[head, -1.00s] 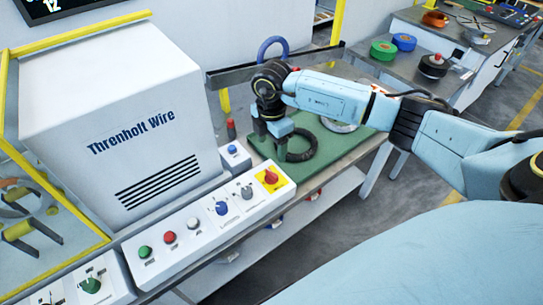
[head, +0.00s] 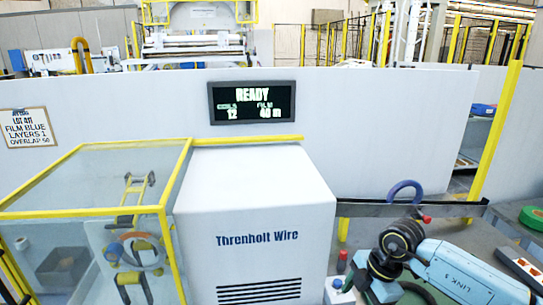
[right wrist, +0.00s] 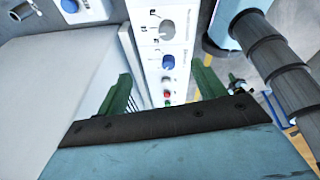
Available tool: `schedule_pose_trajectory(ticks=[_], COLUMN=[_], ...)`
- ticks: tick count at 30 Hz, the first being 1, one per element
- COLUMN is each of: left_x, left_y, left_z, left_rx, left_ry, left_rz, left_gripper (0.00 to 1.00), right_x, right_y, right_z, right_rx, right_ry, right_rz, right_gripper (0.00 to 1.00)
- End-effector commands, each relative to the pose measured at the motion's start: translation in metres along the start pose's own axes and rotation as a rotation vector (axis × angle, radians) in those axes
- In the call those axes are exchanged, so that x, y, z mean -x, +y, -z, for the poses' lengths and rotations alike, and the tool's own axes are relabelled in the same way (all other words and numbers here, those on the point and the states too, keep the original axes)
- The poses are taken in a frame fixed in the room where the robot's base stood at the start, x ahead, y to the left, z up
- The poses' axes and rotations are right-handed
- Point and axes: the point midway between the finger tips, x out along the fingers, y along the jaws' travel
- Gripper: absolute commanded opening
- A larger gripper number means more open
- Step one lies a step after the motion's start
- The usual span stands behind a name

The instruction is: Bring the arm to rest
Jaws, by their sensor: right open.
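My right arm (head: 470,272) comes in from the lower right in the head view. Its wrist bends down, and the gripper (head: 374,290) is partly cut off by the bottom edge, close to a small box with a blue button (head: 338,284). In the right wrist view the two green fingers of the right gripper (right wrist: 163,88) stand apart. Nothing shows held between them; the white control panel (right wrist: 152,40) with its knobs and buttons lies beyond. Part of a dark ring (head: 418,290) shows beside the gripper at the bottom edge. My left gripper is not in view.
The white Threnholt Wire cabinet (head: 255,205) stands left of the arm. A yellow-framed clear enclosure (head: 95,180) is farther left. A red-topped post (head: 342,262) and a blue ring (head: 405,190) stand near the wrist. The screen (head: 252,102) reads READY.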

Motion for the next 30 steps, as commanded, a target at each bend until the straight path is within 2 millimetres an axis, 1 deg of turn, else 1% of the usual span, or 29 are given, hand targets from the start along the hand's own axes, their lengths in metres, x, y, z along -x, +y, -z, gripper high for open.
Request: schedule_pose_trajectory(ticks=[1,2,3,5,6,8,9,11,12,13,15,17,18,20,21,23,24,26,27,29,30], left_x=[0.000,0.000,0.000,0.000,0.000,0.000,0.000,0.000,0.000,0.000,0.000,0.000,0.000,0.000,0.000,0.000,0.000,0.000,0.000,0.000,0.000], left_y=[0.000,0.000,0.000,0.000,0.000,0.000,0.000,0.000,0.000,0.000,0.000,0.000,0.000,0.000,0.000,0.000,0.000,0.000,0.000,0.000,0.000], left_z=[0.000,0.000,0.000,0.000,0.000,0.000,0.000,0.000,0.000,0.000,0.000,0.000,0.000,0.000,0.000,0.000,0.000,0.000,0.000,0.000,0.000], left_rx=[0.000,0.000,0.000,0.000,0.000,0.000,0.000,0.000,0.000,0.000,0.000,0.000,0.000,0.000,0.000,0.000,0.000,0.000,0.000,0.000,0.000], left_ry=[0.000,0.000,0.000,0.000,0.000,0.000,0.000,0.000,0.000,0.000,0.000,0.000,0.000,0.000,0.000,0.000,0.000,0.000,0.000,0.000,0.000], left_rz=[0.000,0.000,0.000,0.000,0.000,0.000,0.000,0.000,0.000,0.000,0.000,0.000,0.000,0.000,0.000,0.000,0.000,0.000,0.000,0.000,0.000], left_gripper=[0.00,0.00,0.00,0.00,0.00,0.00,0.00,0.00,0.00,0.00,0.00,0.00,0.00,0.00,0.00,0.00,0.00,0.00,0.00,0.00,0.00], right_x=[-0.011,-0.014,-0.014,-0.009,-0.001,0.014,0.027,0.047,0.062,0.072,0.096,0.112,0.121,0.129,0.132,0.131,0.127,0.117,0.107,0.090,0.077], right_y=[-0.001,0.000,0.002,0.004,0.006,0.009,0.011,0.015,0.019,0.021,0.027,0.031,0.033,0.034,0.034,0.030,0.025,0.015,0.005,-0.013,-0.027], right_z=[0.035,0.057,0.086,0.126,0.150,0.180,0.196,0.213,0.220,0.222,0.221,0.211,0.202,0.183,0.168,0.144,0.127,0.102,0.086,0.064,0.051], right_rx=[0.062,0.098,0.143,0.189,0.206,0.210,0.201,0.166,0.128,0.094,-0.009,-0.122,-0.205,-0.343,-0.441,-0.595,-0.699,-0.853,-0.953,-1.095,-1.183], right_ry=[0.128,0.213,0.327,0.490,0.591,0.732,0.816,0.925,0.987,1.025,1.092,1.121,1.126,1.109,1.084,1.026,0.974,0.881,0.810,0.695,0.615], right_rz=[-0.044,-0.082,-0.142,-0.243,-0.316,-0.435,-0.520,-0.650,-0.740,-0.806,-0.958,-1.081,-1.155,-1.254,-1.310,-1.372,-1.399,-1.417,-1.412,-1.379,-1.342], right_gripper=[0.69,0.69,0.69,0.69,0.69,0.69,0.69,0.69,0.69,0.69,0.69,0.69,0.69,0.69,0.69,0.69,0.69,0.69,0.69,0.69,0.69])
